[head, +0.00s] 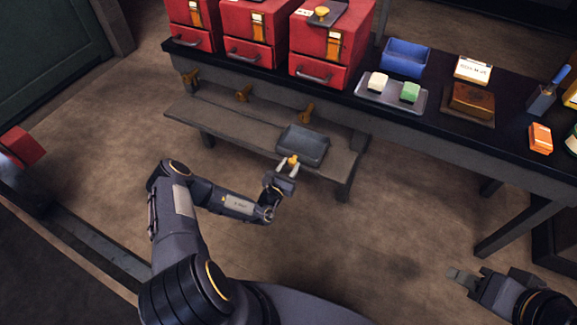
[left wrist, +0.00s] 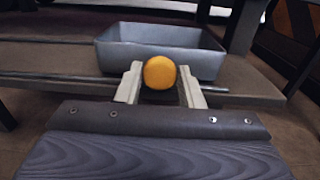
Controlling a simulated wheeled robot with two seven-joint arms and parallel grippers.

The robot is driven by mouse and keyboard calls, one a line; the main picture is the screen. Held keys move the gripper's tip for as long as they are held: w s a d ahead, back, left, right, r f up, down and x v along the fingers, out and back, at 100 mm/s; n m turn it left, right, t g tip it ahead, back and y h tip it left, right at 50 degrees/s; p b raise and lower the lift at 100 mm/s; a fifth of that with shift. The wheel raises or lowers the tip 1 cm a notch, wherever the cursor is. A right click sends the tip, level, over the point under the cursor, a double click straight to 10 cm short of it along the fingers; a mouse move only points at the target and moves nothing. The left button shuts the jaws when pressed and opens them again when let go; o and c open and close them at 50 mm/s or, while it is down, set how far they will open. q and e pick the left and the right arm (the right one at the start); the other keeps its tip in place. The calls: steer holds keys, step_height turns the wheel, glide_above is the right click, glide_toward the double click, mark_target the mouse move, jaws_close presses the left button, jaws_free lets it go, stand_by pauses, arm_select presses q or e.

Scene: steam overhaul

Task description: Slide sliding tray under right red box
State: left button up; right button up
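The sliding tray (head: 303,146) is a shallow grey metal tray on the low shelf (head: 226,118), close to its front edge and below the bench. The right red box (head: 333,38) stands on the bench above and behind it. My left gripper (head: 289,167) is at the tray's front, its pale fingers on both sides of a yellow-orange ball knob. In the left wrist view the fingers close in on the knob (left wrist: 160,72), with the empty tray (left wrist: 165,54) just behind. My right gripper (head: 462,277) is low at the right, over the floor, apart from everything; its finger gap is unclear.
Two more red boxes (head: 253,30) stand left of the right one. Brass fittings (head: 306,112) sit along the shelf's back. The bench holds a blue bin (head: 405,57), a grey tray (head: 391,97) with two blocks and a brown box (head: 472,100). The floor before the shelf is clear.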

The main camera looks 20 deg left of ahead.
arm_select(q)
steer(key=o, duration=0.4)
steer(key=shift+d, duration=0.4)
steer(key=shift+o, duration=0.2)
steer(key=shift+a, duration=0.1)
steer(key=s+p, duration=0.1)
steer(key=s, duration=0.7)
steer(key=shift+a, duration=0.3)
steer(key=shift+w, duration=0.1)
